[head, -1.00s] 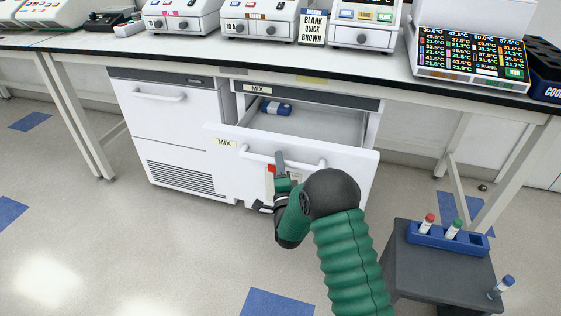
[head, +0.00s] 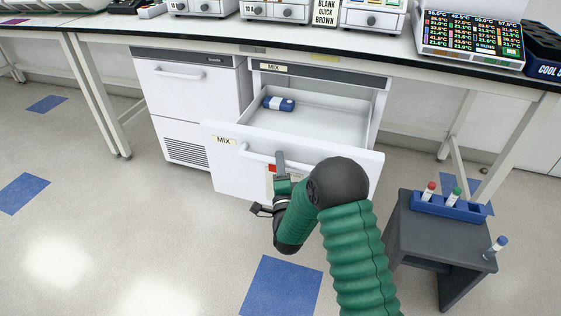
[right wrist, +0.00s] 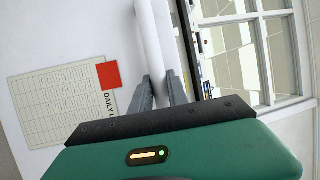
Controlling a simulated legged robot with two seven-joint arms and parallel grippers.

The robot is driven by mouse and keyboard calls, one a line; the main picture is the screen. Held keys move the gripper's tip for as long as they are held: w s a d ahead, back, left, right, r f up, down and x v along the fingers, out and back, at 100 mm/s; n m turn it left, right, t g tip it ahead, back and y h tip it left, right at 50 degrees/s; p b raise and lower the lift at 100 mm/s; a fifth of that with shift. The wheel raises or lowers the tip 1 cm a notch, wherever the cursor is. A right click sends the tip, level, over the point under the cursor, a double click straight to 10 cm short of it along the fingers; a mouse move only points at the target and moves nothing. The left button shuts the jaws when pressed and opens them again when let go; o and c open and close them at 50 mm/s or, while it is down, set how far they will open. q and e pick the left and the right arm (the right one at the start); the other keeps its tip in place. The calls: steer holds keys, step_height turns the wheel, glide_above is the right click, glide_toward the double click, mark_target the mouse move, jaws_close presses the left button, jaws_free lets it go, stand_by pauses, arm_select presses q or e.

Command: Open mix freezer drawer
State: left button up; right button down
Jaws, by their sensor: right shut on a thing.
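The white mix freezer drawer (head: 228,177) is pulled well out from the freezer under the bench, with a "MIX" label at its left. A blue item with a white band (head: 278,104) lies inside near the back left. My right gripper (head: 280,163) is at the drawer's bar handle (head: 308,166). In the right wrist view its two fingers (right wrist: 160,92) are closed around the white handle bar (right wrist: 149,40). A chart with a red square (right wrist: 65,100) is on the drawer front beside it. My left gripper is not in view.
A closed freezer door (head: 190,95) is left of the drawer. A dark grey stand (head: 440,228) at the right carries a blue rack (head: 448,208) with capped tubes, and a blue-capped tube (head: 496,246). Instruments line the bench (head: 300,35) above. The floor at left is clear.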

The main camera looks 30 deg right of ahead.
steer(key=shift+f, duration=0.25)
steer(key=c, duration=1.3)
jaws_free()
steer(key=shift+d, duration=0.1)
steer(key=shift+r, duration=0.1)
steer(key=shift+s, duration=0.25)
steer(key=v, duration=1.6)
